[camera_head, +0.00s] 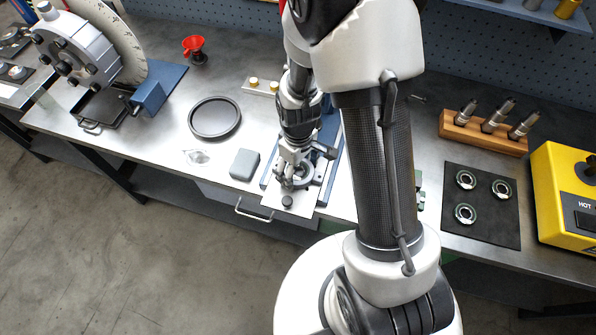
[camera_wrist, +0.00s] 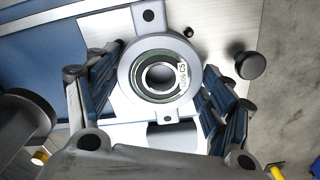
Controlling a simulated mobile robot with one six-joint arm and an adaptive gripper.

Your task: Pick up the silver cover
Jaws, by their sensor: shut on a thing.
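The silver cover (camera_wrist: 160,43) is a round ring-like part with two drilled ears, one at the top and one at the bottom in the wrist view. A bearing (camera_wrist: 178,88) with a printed marking shows in its middle. My gripper (camera_wrist: 158,95) has one finger on each side of the cover and is shut on it. In the head view, my gripper (camera_head: 291,178) is low over the blue fixture, and the cover (camera_head: 305,175) shows partly behind the fingers. Whether the cover touches the plate below cannot be told.
A silver plate (camera_head: 272,201) with a dark knob (camera_head: 287,202) lies at the bench's front edge. A grey block (camera_head: 244,164) and a round black tray (camera_head: 215,118) stand to the left. A black mat (camera_head: 488,222) with bearings and a yellow heater (camera_head: 565,185) are at right.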

